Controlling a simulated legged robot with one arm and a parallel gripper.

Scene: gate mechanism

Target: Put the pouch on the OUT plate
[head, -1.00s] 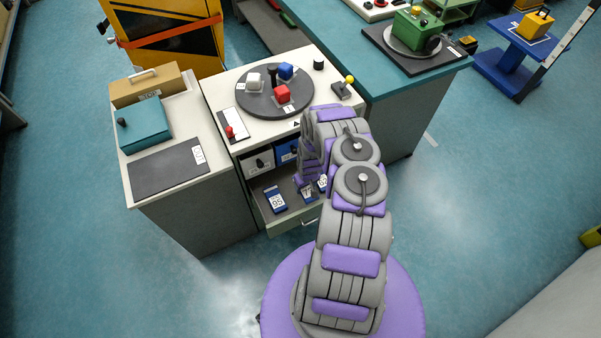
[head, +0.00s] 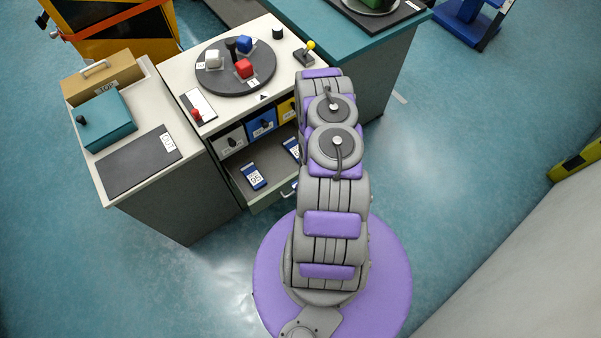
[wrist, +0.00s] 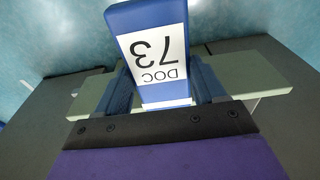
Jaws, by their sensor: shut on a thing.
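The pouch, blue with a white label reading DOC 73 (wrist: 152,45), is between the fingers of my gripper (wrist: 162,88) in the wrist view. The gripper is shut on it, and the label appears upside down. The pale green drawer front (wrist: 265,76) shows behind it. The OUT plate (head: 130,167) is a flat dark grey plate with a white tag, on the left cabinet top. Nothing lies on it.
The open drawer (head: 269,196) holds another blue pouch (head: 253,177) and a partly hidden one (head: 293,150). A teal box (head: 105,120) stands behind the plate. A round turntable (head: 235,75) bears white, blue and red cubes. A red-knobbed lever (head: 197,114) stands between.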

